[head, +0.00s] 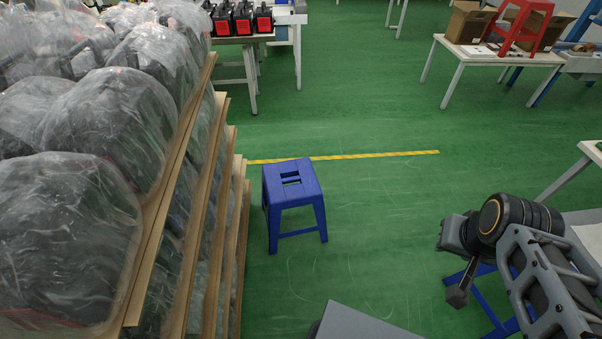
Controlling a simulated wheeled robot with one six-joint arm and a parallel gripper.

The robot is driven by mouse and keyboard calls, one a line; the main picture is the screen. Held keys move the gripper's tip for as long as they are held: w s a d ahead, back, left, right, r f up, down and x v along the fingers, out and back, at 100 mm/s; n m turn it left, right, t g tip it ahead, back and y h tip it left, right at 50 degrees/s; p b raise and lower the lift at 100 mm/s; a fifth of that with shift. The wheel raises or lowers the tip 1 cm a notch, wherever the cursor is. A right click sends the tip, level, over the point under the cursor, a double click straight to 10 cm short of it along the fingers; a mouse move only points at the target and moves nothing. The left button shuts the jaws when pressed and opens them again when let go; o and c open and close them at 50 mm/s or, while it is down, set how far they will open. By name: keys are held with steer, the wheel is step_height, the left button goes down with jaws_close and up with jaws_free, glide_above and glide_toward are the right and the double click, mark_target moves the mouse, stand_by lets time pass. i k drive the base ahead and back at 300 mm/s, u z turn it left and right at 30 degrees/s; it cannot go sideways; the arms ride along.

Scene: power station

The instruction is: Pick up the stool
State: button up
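A blue plastic stool (293,190) stands upright on the green floor, a little left of the middle of the head view. Its seat has slots in the top. A red stool (523,25) stands on a white table at the upper right. My gripper (452,270) is at the lower right, well apart from the blue stool, with floor between them.
Stacked boards (152,240) with plastic-wrapped items (90,130) fill the left side, close beside the blue stool. A yellow floor line (370,155) runs behind the stool. A white table (490,60) with cardboard boxes (468,22) stands back right. Open floor lies right of the stool.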

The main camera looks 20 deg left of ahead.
mark_target(277, 197)
steer(key=u, duration=0.35)
steer(key=i, duration=0.95)
steer(key=u, duration=1.45)
steer(key=i, duration=0.55)
steer(key=u, duration=0.6)
